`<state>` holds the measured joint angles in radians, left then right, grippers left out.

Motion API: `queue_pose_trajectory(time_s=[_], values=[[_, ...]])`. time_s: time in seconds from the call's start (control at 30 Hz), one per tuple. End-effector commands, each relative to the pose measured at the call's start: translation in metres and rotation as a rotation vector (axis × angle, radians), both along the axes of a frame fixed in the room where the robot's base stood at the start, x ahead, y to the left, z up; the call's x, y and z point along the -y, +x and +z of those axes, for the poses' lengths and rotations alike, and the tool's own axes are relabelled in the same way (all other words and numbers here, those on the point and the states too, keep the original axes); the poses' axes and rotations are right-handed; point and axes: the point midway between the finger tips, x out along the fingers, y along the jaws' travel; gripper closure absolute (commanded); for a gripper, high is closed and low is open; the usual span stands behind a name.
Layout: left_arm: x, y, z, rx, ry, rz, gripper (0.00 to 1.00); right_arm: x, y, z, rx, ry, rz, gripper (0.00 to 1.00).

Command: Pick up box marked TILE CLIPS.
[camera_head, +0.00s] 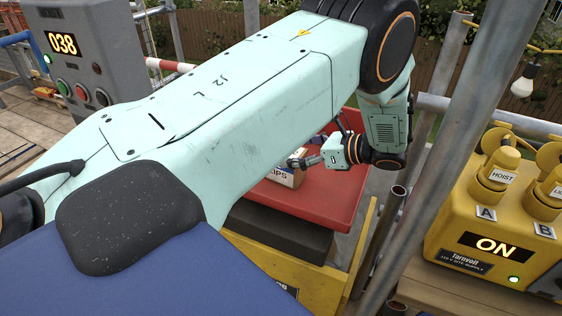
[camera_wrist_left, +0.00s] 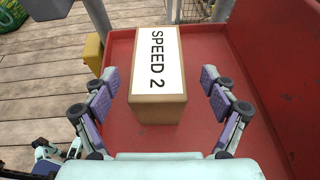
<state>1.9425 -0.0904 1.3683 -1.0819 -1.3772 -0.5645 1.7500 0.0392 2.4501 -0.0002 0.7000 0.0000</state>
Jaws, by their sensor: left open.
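My left gripper (camera_head: 303,162) is at this box, pointing left. In the left wrist view a cardboard box (camera_wrist_left: 158,108) with a white label reading "SPEED 2" lies between the spread fingers of my left gripper (camera_wrist_left: 160,85). The fingers are open, with gaps on both sides of it. My right gripper is not in view.
The red tray's raised wall (camera_wrist_left: 262,60) runs close along the right in the wrist view. A grey scaffold pole (camera_head: 440,130) stands right of my arm. A yellow power unit (camera_head: 480,235) marked "ON" is at the right, and a grey control box (camera_head: 85,55) showing "038" at the left.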

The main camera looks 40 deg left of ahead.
Motion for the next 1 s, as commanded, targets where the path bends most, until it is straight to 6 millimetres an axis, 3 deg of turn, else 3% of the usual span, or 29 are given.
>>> queue_pose_trajectory(time_s=[0.23,0.53,1.0], values=[[-0.029,-0.007,-0.013,-0.001,0.000,0.000,0.15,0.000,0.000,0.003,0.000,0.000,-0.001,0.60],[-0.033,-0.005,-0.015,0.001,0.000,-0.004,0.15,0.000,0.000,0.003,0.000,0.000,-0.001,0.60],[-0.033,-0.006,-0.015,0.001,0.000,-0.004,0.54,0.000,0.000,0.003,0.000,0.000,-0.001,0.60]])
